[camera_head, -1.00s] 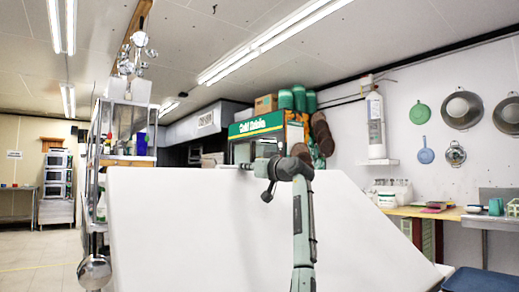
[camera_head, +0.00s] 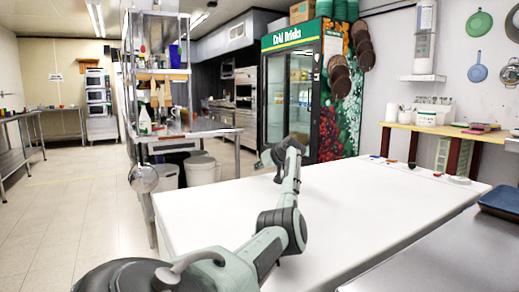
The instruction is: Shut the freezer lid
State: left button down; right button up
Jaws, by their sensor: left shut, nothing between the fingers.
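The freezer lid (camera_head: 360,195) is a broad white panel in the head view. It lies level and looks down flat on the freezer, though the seam beneath it is not visible. My left arm reaches in over the lid from the bottom. My left gripper (camera_head: 278,178) is shut and empty, pointing down by the lid's far left part. I cannot tell whether its tips touch the lid. My right gripper is not in view.
A grey steel counter (camera_head: 430,250) with a dark blue tray (camera_head: 502,200) adjoins on the right. A wooden shelf table (camera_head: 440,130) and a drinks cooler (camera_head: 290,95) stand behind. A steel rack (camera_head: 155,75) is at the left. Open floor (camera_head: 65,215) lies left.

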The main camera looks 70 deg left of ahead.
aim_at(257, 176)
pick_arm(q)
notch_tip(257, 176, down, 2)
jog(key=shift+f+h, duration=0.1)
jog(key=shift+h, duration=0.2)
jog(key=shift+d+f, duration=0.1)
jog(key=shift+f, duration=0.25)
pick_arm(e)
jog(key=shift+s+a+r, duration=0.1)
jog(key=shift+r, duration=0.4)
pick_arm(q)
jog(key=shift+f, duration=0.15)
jog(key=shift+d, duration=0.1)
jog(key=r+p, duration=0.1)
jog(key=r, duration=0.1)
jog(key=r+p, duration=0.2)
jog(key=r, duration=0.1)
jog(key=shift+s+a+r, duration=0.1)
jog(key=shift+a+r, duration=0.05)
jog(key=shift+a, duration=0.05)
jog(key=d+r+b, duration=0.1)
jog(key=d+r, duration=0.6)
jog(key=shift+w, duration=0.45)
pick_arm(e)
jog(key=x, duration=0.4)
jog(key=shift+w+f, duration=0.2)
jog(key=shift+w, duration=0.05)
